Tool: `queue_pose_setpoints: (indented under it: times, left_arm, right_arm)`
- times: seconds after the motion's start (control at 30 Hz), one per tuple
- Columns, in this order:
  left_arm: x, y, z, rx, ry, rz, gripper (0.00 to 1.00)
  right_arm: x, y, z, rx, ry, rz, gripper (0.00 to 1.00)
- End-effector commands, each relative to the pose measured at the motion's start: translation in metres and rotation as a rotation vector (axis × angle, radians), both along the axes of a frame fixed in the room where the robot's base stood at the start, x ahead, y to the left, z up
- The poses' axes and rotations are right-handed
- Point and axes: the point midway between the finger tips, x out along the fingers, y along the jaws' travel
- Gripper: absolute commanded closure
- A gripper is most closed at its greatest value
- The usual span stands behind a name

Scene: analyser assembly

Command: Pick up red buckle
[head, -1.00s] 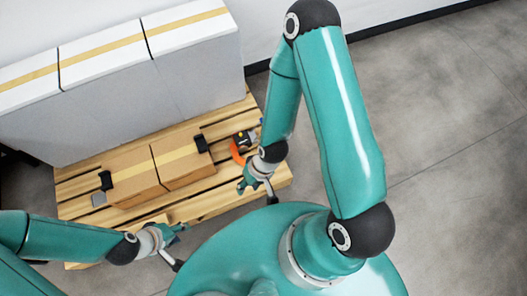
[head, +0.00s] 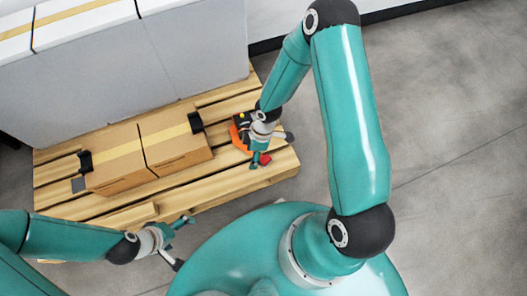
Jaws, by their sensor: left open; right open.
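A small red piece (head: 265,161), which looks like the red buckle, shows on the pallet near its right end. It is partly hidden by my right gripper. My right gripper (head: 257,164) is open and points down right beside it. I cannot tell whether the red piece lies between the fingers or whether they touch it. My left gripper (head: 184,224) is open and empty, in front of the pallet's near edge.
A wooden pallet (head: 205,190) carries two taped cardboard boxes (head: 145,150) with black corner pieces (head: 195,122). An orange and black device (head: 237,136) stands just behind my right gripper. Tall white boxes (head: 190,60) stand at the back. Grey floor is clear at right.

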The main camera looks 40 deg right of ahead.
Motion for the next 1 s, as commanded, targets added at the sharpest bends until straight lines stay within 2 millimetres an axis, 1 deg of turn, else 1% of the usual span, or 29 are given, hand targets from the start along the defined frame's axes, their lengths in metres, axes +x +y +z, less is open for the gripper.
queue_pose_setpoints:
  times: [0.03,0.1,0.2,0.23,0.3,0.4,0.57,0.67,0.9,1.0]
  left_arm:
    - [0.0,0.0,-0.039,0.0,0.0,0.0,0.0]
    - [0.0,0.0,-0.06,0.0,0.0,0.0,0.0]
    - [0.0,0.0,-0.084,0.0,0.0,0.0,0.0]
    - [0.0,0.0,-0.089,0.0,-0.001,0.0,0.0]
    - [0.0,0.0,-0.098,0.0,-0.001,0.0,0.0]
    - [0.0,0.0,-0.106,0.0,-0.001,0.0,0.0]
    - [0.0,0.0,-0.114,0.0,-0.001,0.0,0.0]
    - [0.0,0.0,-0.122,0.0,-0.001,0.0,0.0]
    - [0.0,0.0,-0.144,0.0,-0.001,0.0,0.0]
    - [0.0,0.0,-0.15,0.0,-0.001,0.0,0.0]
  right_arm:
    - [0.011,-0.015,-0.04,-0.036,-0.034,0.108,0.35]
    - [0.023,-0.036,-0.062,-0.089,-0.068,0.262,0.35]
    - [0.037,-0.064,-0.085,-0.161,-0.098,0.439,0.35]
    - [0.041,-0.071,-0.09,-0.18,-0.104,0.482,0.35]
    - [0.048,-0.085,-0.098,-0.218,-0.113,0.564,0.35]
    - [0.054,-0.097,-0.105,-0.253,-0.119,0.639,0.35]
    - [0.056,-0.103,-0.121,-0.269,-0.118,0.676,0.35]
    - [0.056,-0.103,-0.14,-0.267,-0.117,0.675,0.35]
    - [0.055,-0.102,-0.192,-0.266,-0.118,0.674,0.35]
    - [0.056,-0.102,-0.207,-0.266,-0.118,0.674,0.35]
